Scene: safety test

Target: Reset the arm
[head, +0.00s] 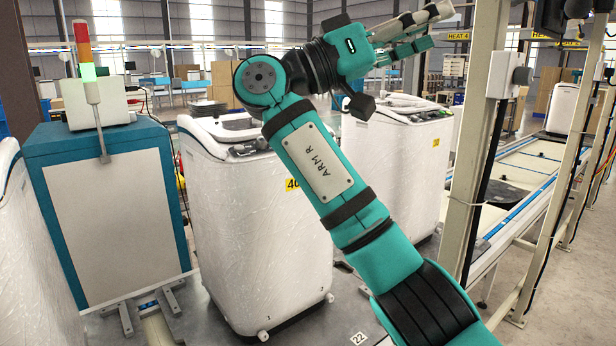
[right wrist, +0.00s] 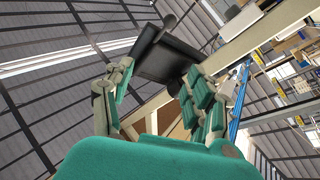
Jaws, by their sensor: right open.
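My right arm (head: 330,175), teal with an "ARM R" plate, rises from the lower right of the head view and bends at the elbow near the top. Its right gripper (head: 433,27) is raised at the upper middle, pointing right. The fingers are spread apart with nothing between them. The right wrist view shows the same open fingers (right wrist: 160,82), with a dark panel and the roof beyond them. My left arm and gripper are not in view.
Plastic-wrapped white washers (head: 255,215) stand behind my arm. A teal cabinet (head: 110,215) with a signal light (head: 84,50) is at left. A beige upright post (head: 478,140) stands right of my gripper, before a conveyor line (head: 520,170). Open floor (head: 560,290) shows at lower right.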

